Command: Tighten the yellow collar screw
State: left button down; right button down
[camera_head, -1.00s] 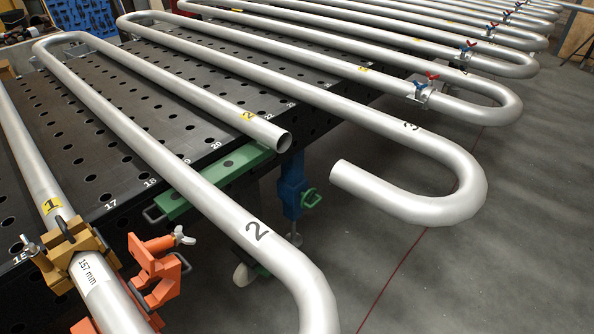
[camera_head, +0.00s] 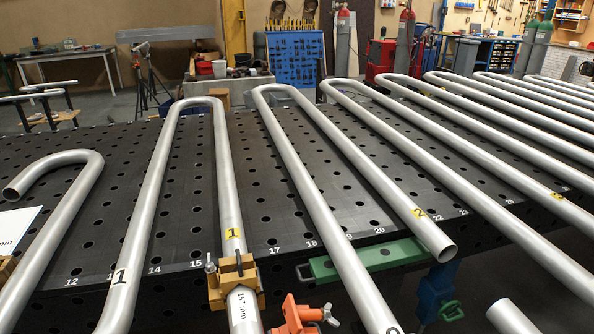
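The yellow collar (camera_head: 228,287) is clamped around the pipe tagged 1 near the table's front edge. A small dark upright screw with a silvery part (camera_head: 211,268) stands on its left side. A dark handle-like piece crosses the collar's top. The pipe section below the collar (camera_head: 243,312) carries a "157 mm" label. An orange clamp (camera_head: 296,318) with a wing screw (camera_head: 328,314) sits to the right, cut by the bottom edge. Neither of my grippers is in view.
Several serpentine pipes lie across the perforated black table (camera_head: 265,205). A green bar clamp (camera_head: 368,262) is at the front edge. An open pipe end tagged 2 (camera_head: 436,243) juts out over the front edge. A workshop wall with a blue panel (camera_head: 294,68) is behind.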

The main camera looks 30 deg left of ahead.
aim_at(210, 266)
jog(key=u, duration=1.45)
